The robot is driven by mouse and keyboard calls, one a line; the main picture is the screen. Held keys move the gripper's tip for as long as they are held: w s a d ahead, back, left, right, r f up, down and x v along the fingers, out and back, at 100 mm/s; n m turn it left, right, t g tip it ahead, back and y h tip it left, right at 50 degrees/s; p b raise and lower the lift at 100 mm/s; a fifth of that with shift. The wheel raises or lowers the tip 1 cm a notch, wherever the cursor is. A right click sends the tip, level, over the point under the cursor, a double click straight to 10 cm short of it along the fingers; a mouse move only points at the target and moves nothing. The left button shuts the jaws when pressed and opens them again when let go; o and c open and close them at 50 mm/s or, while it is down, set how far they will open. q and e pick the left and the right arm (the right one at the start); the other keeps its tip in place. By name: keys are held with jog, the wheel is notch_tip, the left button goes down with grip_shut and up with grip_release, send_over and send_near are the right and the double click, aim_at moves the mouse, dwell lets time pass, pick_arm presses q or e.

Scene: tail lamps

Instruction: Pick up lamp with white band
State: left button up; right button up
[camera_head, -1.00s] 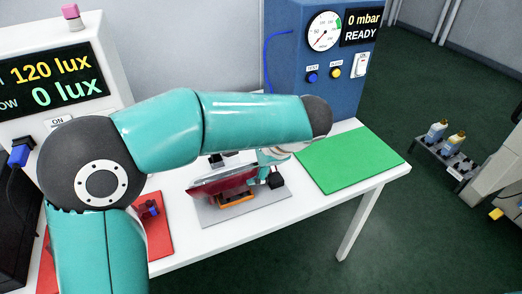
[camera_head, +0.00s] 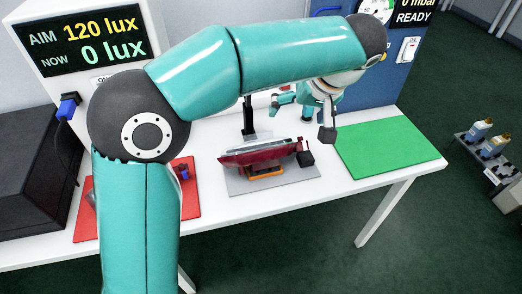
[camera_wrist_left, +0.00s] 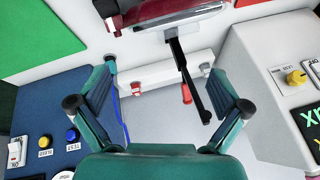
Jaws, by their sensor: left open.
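A dark red tail lamp (camera_head: 262,153) rests on an orange-edged holder (camera_head: 266,172) on the grey plate. Its red and pale underside or edge shows at the top of the left wrist view (camera_wrist_left: 170,10); I cannot tell for certain whether the pale strip is a white band. My left gripper (camera_head: 304,116) is open and empty, behind and above the lamp's right end, apart from it. Its two spread fingers (camera_wrist_left: 158,105) frame the bench in the left wrist view. Part of another object with a blue plug (camera_head: 184,172) lies on the red mat, mostly hidden by my arm.
The grey plate (camera_head: 300,183) lies mid-table. A dark post (camera_head: 248,120) stands behind the lamp. A green mat (camera_head: 390,150) at right is bare. A red mat (camera_head: 85,230) is at left. The lux display box (camera_head: 75,40) and blue gauge cabinet (camera_head: 395,75) stand at the back.

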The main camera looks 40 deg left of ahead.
pick_arm(q)
jog(key=w+a+n, duration=0.1)
jog(key=a+n, duration=0.2)
send_over(263, 139)
jog(key=shift+n+g, duration=0.3)
notch_tip(263, 139, down, 10)
jog(key=shift+r+b, duration=0.1)
jog(key=shift+b, duration=0.35)
jog(key=shift+h, duration=0.3)
jog(key=shift+x, duration=3.2)
jog(key=shift+s+r, duration=0.1)
jog(key=shift+s, duration=0.1)
jog(key=c, duration=1.2)
jog(key=shift+r, duration=0.15)
notch_tip(263, 139, up, 28)
jog(key=p, duration=0.6)
